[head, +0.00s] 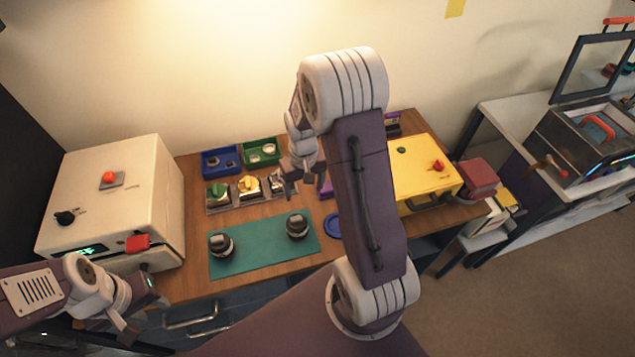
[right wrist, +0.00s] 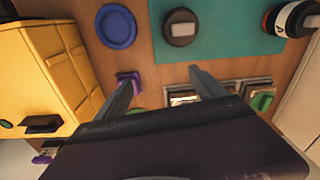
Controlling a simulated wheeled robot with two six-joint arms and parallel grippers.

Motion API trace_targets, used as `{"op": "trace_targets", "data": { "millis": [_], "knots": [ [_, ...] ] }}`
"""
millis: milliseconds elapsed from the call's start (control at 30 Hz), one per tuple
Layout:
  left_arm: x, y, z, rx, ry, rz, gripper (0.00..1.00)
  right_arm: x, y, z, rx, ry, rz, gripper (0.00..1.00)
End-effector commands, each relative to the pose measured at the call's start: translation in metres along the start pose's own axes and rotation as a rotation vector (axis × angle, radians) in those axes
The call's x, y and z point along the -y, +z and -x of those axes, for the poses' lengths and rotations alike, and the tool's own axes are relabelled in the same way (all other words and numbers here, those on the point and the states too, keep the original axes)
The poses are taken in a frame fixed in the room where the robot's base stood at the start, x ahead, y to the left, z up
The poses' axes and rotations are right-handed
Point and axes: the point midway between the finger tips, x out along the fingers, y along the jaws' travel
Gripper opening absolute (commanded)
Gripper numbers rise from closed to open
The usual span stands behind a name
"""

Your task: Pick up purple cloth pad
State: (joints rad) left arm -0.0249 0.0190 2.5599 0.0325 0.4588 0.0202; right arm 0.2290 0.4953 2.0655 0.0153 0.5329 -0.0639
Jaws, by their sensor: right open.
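A small purple piece, which looks like the cloth pad (head: 326,191), lies on the wooden table just left of my right arm in the head view, partly hidden by that arm. It also shows in the right wrist view (right wrist: 130,77), close by one fingertip, with part of it behind the finger. My right gripper (head: 305,186) is open and empty above the table, with the pad off to one side of the gap between its fingers (right wrist: 162,78). My left gripper (head: 132,322) is at the lower left, away from the pad; its finger gap is unclear.
A teal mat (head: 262,258) holds two dark round lens parts. Blue (head: 220,162) and green (head: 262,151) bins and small metal fixtures stand behind it. A blue round dish (right wrist: 116,26) and a yellow box (head: 425,165) are near the pad. A white machine (head: 115,195) stands left.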

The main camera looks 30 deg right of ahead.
Motion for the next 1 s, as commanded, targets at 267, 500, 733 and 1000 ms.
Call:
{"op": "trace_targets", "data": {
  "millis": [267,500,733,1000],
  "knots": [
    [-0.001,-0.006,0.054,0.0,0.0,0.0,0.36,-0.069,-0.046,-0.008,0.04,0.007,-0.101,0.8],
    [-0.001,-0.006,0.06,0.0,0.0,0.0,0.36,-0.094,-0.055,-0.024,0.049,0.009,-0.13,0.8],
    [-0.001,-0.007,0.071,0.0,0.0,0.0,0.36,-0.093,-0.052,-0.053,0.052,0.008,-0.129,0.8],
    [-0.002,-0.008,0.08,0.0,0.0,0.0,0.36,-0.092,-0.049,-0.071,0.053,0.007,-0.129,0.8]
  ]
}}
